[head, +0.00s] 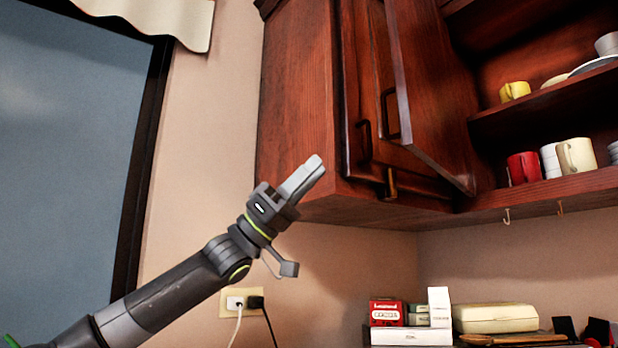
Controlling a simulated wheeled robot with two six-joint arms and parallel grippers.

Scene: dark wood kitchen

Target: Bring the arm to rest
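My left arm comes in from the lower left, and its gripper (314,168) points up and to the right. It shows in front of the lower left corner of the dark wood wall cabinet (295,110). I cannot tell whether it touches the cabinet. The light grey fingers appear close together, seen from the side, with nothing visible between them. Whether they are fully shut is unclear. My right gripper is not in view.
A cabinet door (425,85) stands open beside shelves with a red mug (523,168), a cream mug (577,156) and a yellow cup (514,91). Below are boxes (386,313) and a beige case (495,318). A wall outlet (240,301) has cords. A window (65,170) is at left.

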